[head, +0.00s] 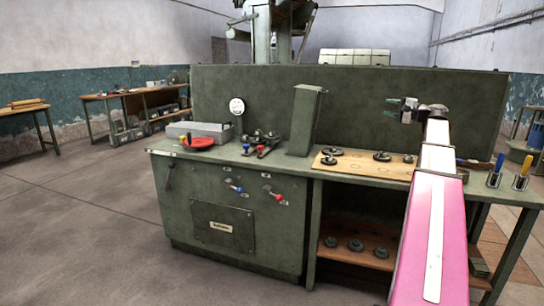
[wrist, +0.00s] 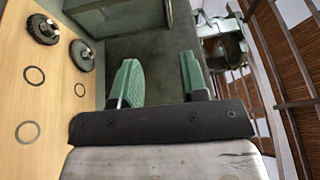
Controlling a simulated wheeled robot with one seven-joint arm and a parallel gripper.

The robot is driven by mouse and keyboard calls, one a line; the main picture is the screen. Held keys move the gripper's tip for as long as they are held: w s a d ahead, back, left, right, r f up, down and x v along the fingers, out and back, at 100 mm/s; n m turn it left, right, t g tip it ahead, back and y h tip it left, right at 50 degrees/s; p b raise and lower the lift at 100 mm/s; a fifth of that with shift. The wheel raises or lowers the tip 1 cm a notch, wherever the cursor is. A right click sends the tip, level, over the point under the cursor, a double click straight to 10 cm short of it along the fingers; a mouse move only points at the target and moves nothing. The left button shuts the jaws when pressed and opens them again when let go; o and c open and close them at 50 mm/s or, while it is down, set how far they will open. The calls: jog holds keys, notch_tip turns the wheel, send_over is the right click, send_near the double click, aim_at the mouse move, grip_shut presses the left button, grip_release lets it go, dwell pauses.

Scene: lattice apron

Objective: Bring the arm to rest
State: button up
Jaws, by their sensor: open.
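My gripper (head: 405,110) is raised above the right part of the green workbench (head: 240,152), in front of its back panel. My pink and white arm reaches up to it from the bottom right of the head view. In the wrist view my gripper (wrist: 158,80) shows two green fingers set well apart, with nothing between them. It touches nothing that I can see. My arm hides part of the bench top and the lower shelf.
A wooden board (head: 362,168) with several dark round parts lies below my gripper. A green column (head: 305,120) stands to its left. Screwdrivers in holders (head: 495,178) stand at the right. A lower shelf (head: 345,240) holds more round parts. Floor at left is open.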

jog(key=s+a+f+n+g+h, duration=0.1)
jog(key=s+a+f+g+h, duration=0.15)
jog(key=a+f, duration=0.8)
jog(key=s+a+f+n+g+h, duration=0.1)
jog(key=s+a+f+g+h, duration=0.25)
jog(key=f, duration=1.25)
jog(key=s+a+f+n+g+h, duration=0.15)
jog(key=s+a+f, duration=0.25)
jog(key=a+f, duration=0.75)
jog(key=s+a+f+n+g+h, duration=0.3)
jog(key=s+f+n+g+h, duration=0.2)
jog(key=s+f, duration=1.2)
jog(key=shift+a+f+h, duration=0.2)
jog(key=shift+f+h, duration=0.15)
jog(key=shift+h, duration=0.3)
